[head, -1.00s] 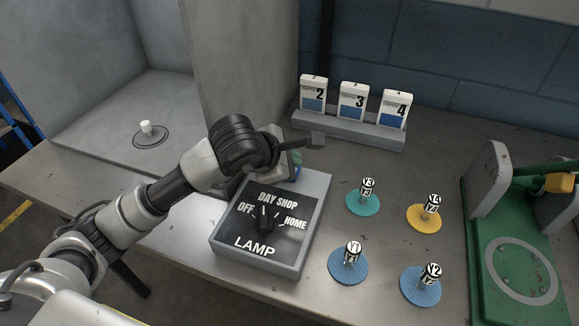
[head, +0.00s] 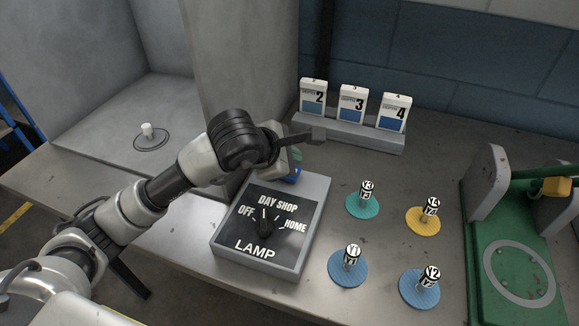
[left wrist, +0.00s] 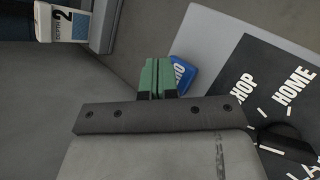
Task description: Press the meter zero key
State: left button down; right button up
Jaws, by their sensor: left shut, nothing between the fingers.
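A small blue block (head: 292,176) with partly hidden white lettering sits just behind the lamp box; it also shows in the left wrist view (left wrist: 182,74), where the letters are too cut off to read surely. I cannot tell for certain that it is the meter zero key. My left gripper (head: 296,156) is above and close to it, shut and empty. In the left wrist view its green fingertips (left wrist: 152,66) are together, beside the blue block's left edge and hiding part of it. Whether they touch it cannot be seen. My right gripper is not in view.
The lamp box (head: 313,222) with a black knob stands in front of the gripper. A rack (head: 340,131) of numbered cards is behind it. Several labelled pegs on coloured discs and a green device (head: 480,262) stand to the right. A grey booth (head: 95,110) is at left.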

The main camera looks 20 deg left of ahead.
pick_arm(q)
jog(key=shift+r, duration=0.1)
jog(key=shift+r+p, duration=1.3)
jog(key=shift+r, duration=1.15)
jog(key=shift+f, duration=0.1)
